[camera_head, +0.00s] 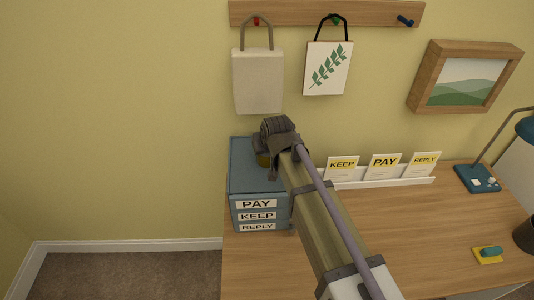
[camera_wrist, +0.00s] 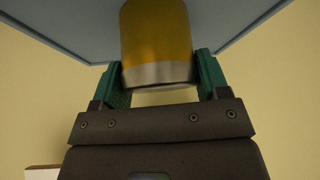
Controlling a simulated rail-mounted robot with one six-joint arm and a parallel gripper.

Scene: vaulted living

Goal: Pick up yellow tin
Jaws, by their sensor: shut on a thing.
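The yellow tin (camera_wrist: 157,32) with a silver metal rim is large in the wrist view, between the two green fingers of my gripper (camera_wrist: 161,72). My gripper is shut on it. In the head view the tin (camera_head: 263,160) is mostly hidden, with a small yellow part showing under my wrist over the blue cabinet. The blue cabinet (camera_head: 248,179) has drawers labelled PAY, KEEP and REPLY. I cannot tell whether the tin touches the cabinet top.
A beige bag (camera_head: 258,82) and a leaf-print bag (camera_head: 327,69) hang on the wall rack (camera_head: 300,12) above. A white card holder (camera_head: 385,182) with labelled cards stands right of the cabinet. The middle of the wooden desk (camera_head: 420,225) is clear.

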